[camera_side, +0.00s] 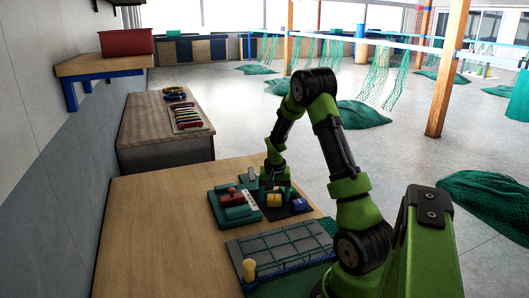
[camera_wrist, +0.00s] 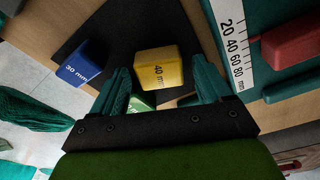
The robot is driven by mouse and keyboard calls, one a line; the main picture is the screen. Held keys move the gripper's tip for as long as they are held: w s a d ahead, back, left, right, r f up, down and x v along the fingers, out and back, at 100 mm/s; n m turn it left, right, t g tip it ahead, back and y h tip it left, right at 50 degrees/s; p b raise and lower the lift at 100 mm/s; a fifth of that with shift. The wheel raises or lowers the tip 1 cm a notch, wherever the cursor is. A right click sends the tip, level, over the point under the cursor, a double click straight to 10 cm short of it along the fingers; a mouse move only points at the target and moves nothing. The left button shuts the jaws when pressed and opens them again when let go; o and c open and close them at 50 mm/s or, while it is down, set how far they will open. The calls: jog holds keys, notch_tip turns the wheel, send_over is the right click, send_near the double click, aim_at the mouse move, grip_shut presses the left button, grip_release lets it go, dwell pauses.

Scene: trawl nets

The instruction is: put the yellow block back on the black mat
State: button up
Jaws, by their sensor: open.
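The yellow block (camera_side: 274,200), marked 40 mm, stands beneath my gripper (camera_side: 275,186) in the side view. In the wrist view the yellow block (camera_wrist: 158,66) lies between the two teal fingertips of my gripper (camera_wrist: 163,68), with gaps on both sides. The gripper is open and holds nothing. The black mat (camera_side: 291,211) is under and around the blocks; it also shows in the wrist view (camera_wrist: 125,28). The yellow block appears to be over the mat, but its underside is hidden, so I cannot tell whether it touches.
A blue block (camera_wrist: 80,64), marked 30 mm, is left of the yellow one. A green block (camera_wrist: 138,103) is partly hidden by my gripper. A white ruler (camera_wrist: 232,45) and a red piece (camera_wrist: 292,40) lie to the right. A netted board (camera_side: 280,248) lies nearer the side camera.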

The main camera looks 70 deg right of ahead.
aim_at(274, 200)
notch_tip(274, 200, up, 12)
jog(key=a+f, duration=0.1)
jog(key=a, duration=0.1)
jog(key=w+a+r+n+t, duration=0.2)
jog(key=a+r, duration=0.4)
jog(key=a, duration=0.3)
jog(key=s+a+r+n+t+y, duration=0.1)
jog(key=s+a+r+n, duration=0.1)
jog(key=a, duration=0.6)
jog(key=s+a+r+n+t+y, duration=0.1)
jog(key=s+a+r+n+t, duration=0.1)
jog(key=a, duration=0.6)
jog(key=s+a+r+n+t+y, duration=0.1)
jog(key=s+a+n, duration=0.2)
jog(key=a, duration=0.5)
jog(key=shift+s+a+r+y, duration=0.3)
jog(key=shift+s+r, duration=0.1)
jog(key=shift+s, duration=0.5)
